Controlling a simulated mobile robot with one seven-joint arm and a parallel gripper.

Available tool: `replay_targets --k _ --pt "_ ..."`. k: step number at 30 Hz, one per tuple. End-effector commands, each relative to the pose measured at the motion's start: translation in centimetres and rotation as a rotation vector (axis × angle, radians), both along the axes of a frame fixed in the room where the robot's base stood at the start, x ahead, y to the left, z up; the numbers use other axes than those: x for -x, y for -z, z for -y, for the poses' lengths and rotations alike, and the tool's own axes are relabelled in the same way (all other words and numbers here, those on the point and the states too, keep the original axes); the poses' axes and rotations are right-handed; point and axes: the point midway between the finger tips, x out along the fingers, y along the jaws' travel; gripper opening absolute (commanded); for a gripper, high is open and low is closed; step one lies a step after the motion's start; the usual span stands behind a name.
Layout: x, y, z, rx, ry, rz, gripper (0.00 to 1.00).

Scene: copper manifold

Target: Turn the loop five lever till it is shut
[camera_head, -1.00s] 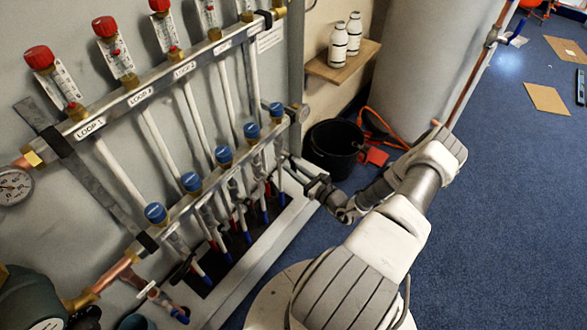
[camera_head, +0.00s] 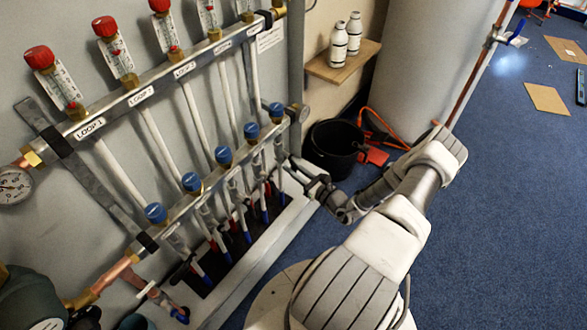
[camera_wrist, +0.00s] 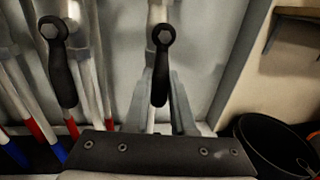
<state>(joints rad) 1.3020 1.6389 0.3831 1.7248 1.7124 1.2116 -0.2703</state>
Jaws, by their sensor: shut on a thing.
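The loop five lever (camera_wrist: 161,75) is a black handle on a bolted pivot, at the rightmost pipe in the wrist view. It hangs almost straight down, in line with its pale pipe. My gripper (camera_wrist: 161,100) is shut on it, with one grey finger on each side of the handle. In the head view my gripper (camera_head: 292,165) reaches in at the right end of the lower manifold rail (camera_head: 205,184), under the last blue cap (camera_head: 276,110). The lever is too small and covered there to make out.
A neighbouring black lever (camera_wrist: 62,75) hangs down, slightly tilted, to the left. A black bucket (camera_head: 334,150) stands on the floor to the right of my gripper, with a wooden shelf (camera_head: 343,66) holding two white bottles above it. Blue carpet (camera_head: 500,200) at right is mostly clear.

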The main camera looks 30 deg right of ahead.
Motion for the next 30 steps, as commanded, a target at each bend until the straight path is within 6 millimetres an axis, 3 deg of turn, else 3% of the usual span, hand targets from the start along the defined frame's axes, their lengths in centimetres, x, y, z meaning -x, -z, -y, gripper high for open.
replay_targets --k 16,30 --pt "0.2 -0.1 -0.3 -0.055 0.000 -0.021 0.00" --pt "0.8 -0.7 -2.1 -0.409 -0.001 -0.145 0.00"
